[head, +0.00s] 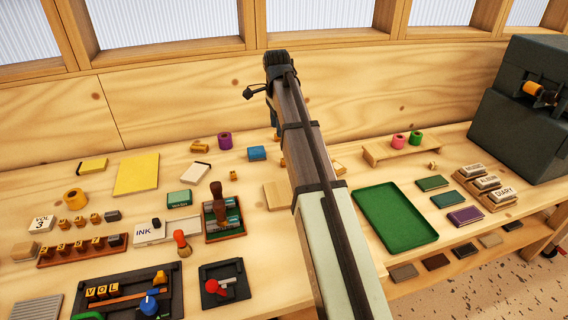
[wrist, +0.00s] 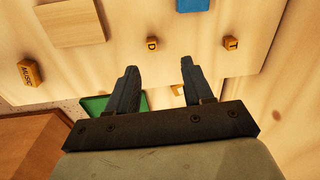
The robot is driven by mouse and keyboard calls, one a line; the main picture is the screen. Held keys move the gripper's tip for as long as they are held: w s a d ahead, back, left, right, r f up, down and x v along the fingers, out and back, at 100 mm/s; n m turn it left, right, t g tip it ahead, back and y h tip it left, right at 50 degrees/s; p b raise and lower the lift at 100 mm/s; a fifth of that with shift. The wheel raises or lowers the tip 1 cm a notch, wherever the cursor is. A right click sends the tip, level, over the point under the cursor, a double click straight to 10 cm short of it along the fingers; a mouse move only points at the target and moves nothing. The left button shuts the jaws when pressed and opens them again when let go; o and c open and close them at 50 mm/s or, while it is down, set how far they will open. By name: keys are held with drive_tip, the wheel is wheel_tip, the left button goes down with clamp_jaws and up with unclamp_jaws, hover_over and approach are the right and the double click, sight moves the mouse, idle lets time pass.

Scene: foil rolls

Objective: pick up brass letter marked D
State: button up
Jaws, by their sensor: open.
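The brass letter marked D (wrist: 152,43) is a small yellow-gold block on the pale wooden table. In the wrist view it lies just beyond my gripper (wrist: 159,66), roughly between the lines of the two fingers. My gripper is open, with nothing held between its fingers. A similar brass block marked T (wrist: 231,43) lies to the right of the D. Another brass piece (wrist: 177,89) shows partly between the fingers, its mark unreadable. In the head view my arm covers part of this area, and I cannot tell which small brass piece there is the D.
A blue block (wrist: 193,5) and a flat wooden block (wrist: 70,22) lie beyond the D. A green tray (head: 396,217) lies right of my arm. Bare table surrounds the D.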

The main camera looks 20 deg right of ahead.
drive_tip(key=shift+m+g, duration=0.3)
drive_tip(key=shift+m, duration=0.1)
drive_tip(key=f, duration=0.4)
drive_tip(key=d+f, duration=0.1)
drive_tip(key=f, duration=0.3)
drive_tip(key=s+f, duration=0.1)
drive_tip(key=f, duration=0.4)
drive_tip(key=shift+d+f, duration=0.1)
drive_tip(key=shift+d, duration=0.2)
drive_tip(key=shift+c, duration=0.4)
clamp_jaws()
